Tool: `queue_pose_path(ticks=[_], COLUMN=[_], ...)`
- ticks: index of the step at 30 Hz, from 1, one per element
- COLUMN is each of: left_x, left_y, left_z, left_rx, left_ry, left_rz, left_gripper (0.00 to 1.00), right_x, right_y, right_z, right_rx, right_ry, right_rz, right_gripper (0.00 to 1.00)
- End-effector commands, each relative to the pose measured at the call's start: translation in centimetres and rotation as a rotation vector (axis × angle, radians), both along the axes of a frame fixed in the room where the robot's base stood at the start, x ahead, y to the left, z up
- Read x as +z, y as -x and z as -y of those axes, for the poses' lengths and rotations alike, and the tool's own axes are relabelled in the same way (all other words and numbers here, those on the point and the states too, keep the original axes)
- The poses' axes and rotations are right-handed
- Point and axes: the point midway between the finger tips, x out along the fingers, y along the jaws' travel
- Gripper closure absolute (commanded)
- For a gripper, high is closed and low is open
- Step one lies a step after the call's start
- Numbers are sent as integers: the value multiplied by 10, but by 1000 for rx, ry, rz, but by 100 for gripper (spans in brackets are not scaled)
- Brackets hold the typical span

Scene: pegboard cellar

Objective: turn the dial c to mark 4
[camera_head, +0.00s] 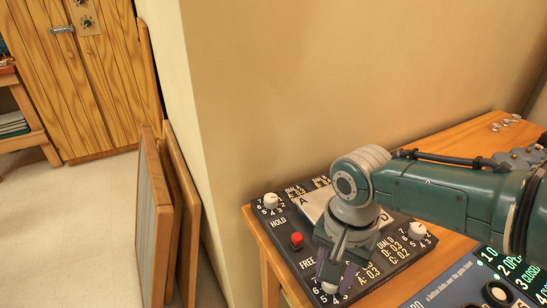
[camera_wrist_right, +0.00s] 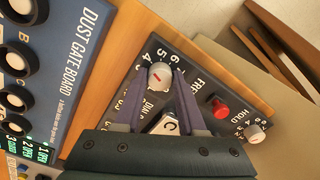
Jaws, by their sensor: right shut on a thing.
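Dial c is a round pale knob (camera_head: 330,288) at the front corner of the dark dial panel (camera_head: 288,262). In the right wrist view the knob (camera_wrist_right: 160,76) carries a short red line, with white numbers around it; I cannot tell which number the line meets. The letter C (camera_wrist_right: 169,126) on the panel's plate is beside it. My right gripper (camera_head: 336,270) is shut on the knob from above, one finger on each side; in the right wrist view its fingertips (camera_wrist_right: 160,80) flank the knob. My left gripper is not in view.
A red button (camera_head: 297,240) and two other pale dials, at the back left (camera_head: 270,201) and right (camera_head: 417,230), stand on the same panel. The blue dust gate board (camera_head: 445,292) with dark rings lies close by on the wooden bench (camera_head: 437,258). Framed panels (camera_head: 150,220) lean against the wall.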

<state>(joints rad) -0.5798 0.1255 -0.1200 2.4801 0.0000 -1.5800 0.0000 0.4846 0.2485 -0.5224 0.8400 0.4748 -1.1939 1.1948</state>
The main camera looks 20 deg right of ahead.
Motion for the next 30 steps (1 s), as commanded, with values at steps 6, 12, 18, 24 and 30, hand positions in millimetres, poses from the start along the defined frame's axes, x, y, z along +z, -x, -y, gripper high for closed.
queue_pose_path(ticks=[6, 12, 18, 24, 30], left_x=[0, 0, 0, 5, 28], left_y=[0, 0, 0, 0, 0], left_z=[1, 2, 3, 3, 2], left_rx=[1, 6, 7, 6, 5], left_ry=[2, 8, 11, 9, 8], left_rz=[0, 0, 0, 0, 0], left_gripper=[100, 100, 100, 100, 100], right_x=[0, 0, 0, 7, 46], right_y=[0, 0, 0, 0, 0], right_z=[1, 1, 1, 0, 1], right_rx=[1, 1, 2, 2, 3], right_ry=[3, 2, 1, 0, 0], right_rz=[2, 1, 1, 1, 4], right_gripper=[100, 40, 31, 31, 31])
